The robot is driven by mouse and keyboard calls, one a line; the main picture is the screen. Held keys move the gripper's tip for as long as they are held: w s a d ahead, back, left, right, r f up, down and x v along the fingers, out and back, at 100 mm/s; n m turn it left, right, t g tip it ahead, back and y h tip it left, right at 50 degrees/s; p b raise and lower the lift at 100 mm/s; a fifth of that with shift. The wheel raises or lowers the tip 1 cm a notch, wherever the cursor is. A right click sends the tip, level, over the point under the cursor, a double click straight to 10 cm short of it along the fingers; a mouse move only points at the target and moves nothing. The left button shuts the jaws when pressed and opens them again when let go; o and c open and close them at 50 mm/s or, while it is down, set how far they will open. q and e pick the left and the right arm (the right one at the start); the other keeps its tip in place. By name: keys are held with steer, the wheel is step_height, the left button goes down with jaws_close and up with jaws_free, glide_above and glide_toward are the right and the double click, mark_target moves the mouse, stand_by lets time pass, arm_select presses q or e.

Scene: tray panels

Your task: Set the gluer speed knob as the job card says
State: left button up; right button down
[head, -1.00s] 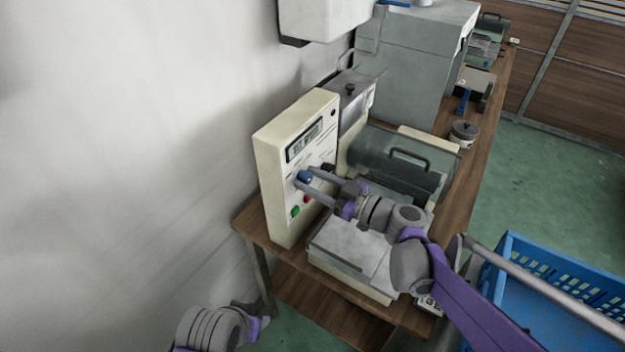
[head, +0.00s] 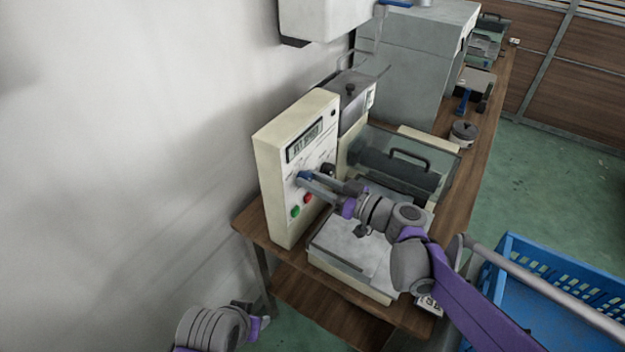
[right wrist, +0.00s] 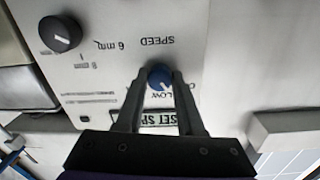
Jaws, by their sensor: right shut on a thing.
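My right gripper (head: 311,182) is shut on this knob. The right wrist view shows the blue knob (right wrist: 159,77) between the two fingertips, below an upside-down "SPEED" label. "LOW" is readable near it; the rest of the dial is partly hidden by the fingers. The panel display (head: 304,140) has text too small to read fully; in the right wrist view it begins "SET SP" (right wrist: 160,118). My left arm's end (head: 250,318) is low at the left, its jaws unclear.
A black knob (head: 328,170) sits beside the blue one; green (head: 295,211) and red (head: 307,198) buttons are below. A clear-lidded machine (head: 400,160) stands right of the panel. A small marked white card (head: 430,304) lies near the table's front. A blue crate (head: 560,300) is at right.

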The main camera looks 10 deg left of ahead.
steer(key=m, duration=0.4)
steer(key=shift+m, duration=0.3)
steer(key=m, duration=0.3)
steer(key=shift+m+g, duration=0.3)
steer(key=m, duration=0.4)
steer(key=shift+b, duration=0.3)
steer(key=m, duration=0.4)
steer(key=shift+w, duration=0.1)
steer(key=shift+m+b, duration=0.3)
steer(key=shift+m, duration=0.1)
steer(key=c, duration=0.5)
jaws_free()
steer(key=v, duration=1.1)
